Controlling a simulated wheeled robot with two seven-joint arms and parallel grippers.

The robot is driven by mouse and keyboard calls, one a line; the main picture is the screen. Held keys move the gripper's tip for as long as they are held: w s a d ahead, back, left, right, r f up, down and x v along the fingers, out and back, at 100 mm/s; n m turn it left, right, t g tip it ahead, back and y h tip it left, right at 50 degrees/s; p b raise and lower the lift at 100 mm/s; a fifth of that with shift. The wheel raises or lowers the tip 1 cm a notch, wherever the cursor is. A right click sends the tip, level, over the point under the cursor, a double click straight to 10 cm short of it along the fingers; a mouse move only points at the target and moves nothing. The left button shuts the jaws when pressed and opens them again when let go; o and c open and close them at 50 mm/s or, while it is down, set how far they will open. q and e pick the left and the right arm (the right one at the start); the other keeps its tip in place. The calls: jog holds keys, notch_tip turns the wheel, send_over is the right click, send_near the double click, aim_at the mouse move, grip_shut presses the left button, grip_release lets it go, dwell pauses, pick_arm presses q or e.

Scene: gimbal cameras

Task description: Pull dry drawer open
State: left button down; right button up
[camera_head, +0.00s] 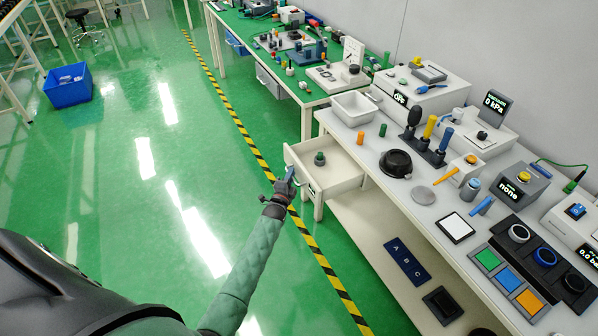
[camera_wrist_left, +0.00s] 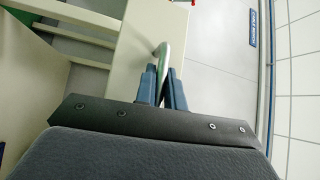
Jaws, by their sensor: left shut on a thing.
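A white drawer (camera_head: 334,177) under the bench stands pulled out, and its inside shows. A green-topped dark object (camera_head: 319,158) stands in it. My left gripper (camera_head: 290,174) is at the drawer's front. In the left wrist view, its blue fingers (camera_wrist_left: 162,88) are shut on a curved metal handle (camera_wrist_left: 161,52) on the drawer's pale front panel (camera_wrist_left: 140,32). My right gripper is not in view.
The white bench top (camera_head: 385,135) above the drawer holds a white tray (camera_head: 353,108), a black round dish (camera_head: 395,164) and several instruments. A lower shelf (camera_head: 360,228) lies below.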

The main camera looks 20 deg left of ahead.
pick_arm(q)
jog(key=shift+s+a, duration=0.15)
jog(key=shift+s, duration=0.1)
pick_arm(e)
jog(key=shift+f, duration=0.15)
pick_arm(q)
jog(key=shift+f, duration=0.1)
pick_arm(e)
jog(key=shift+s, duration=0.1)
pick_arm(q)
jog(key=c, duration=1.5)
grip_release()
